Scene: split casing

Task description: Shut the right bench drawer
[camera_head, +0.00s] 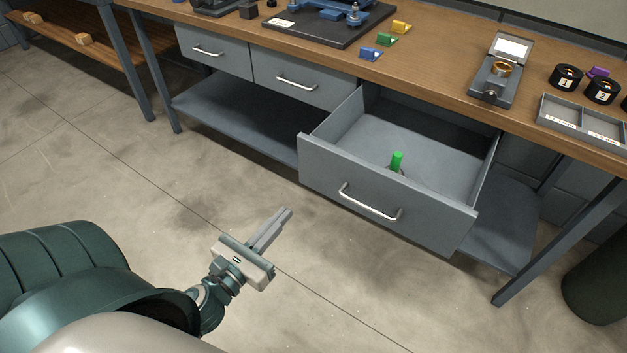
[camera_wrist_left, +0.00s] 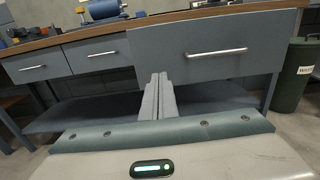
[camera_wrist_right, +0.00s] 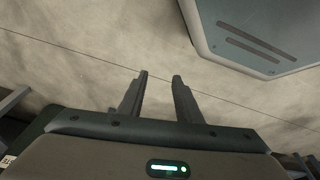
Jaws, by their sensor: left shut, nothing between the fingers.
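The right bench drawer (camera_head: 385,200) is grey and stands pulled out from under the bench, with its inside in view. A green upright object (camera_head: 397,161) is in it. Its silver bar handle (camera_head: 369,204) is on the front; the handle also shows in the left wrist view (camera_wrist_left: 216,53). My left gripper (camera_head: 286,213) is shut and empty, in the air in front and to the left of the drawer, apart from it. In the left wrist view its closed fingers (camera_wrist_left: 158,78) show below the drawer front. My right gripper (camera_wrist_right: 160,75) is open and empty above bare floor, and is not in the head view.
Two closed drawers (camera_head: 212,50) are to the left. The wooden bench top (camera_head: 440,75) carries a small open-lidded device (camera_head: 500,70), labelled black rings and a grey tray (camera_head: 583,120). A dark green bin (camera_wrist_left: 298,75) stands at the right. The floor before the drawer is clear.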

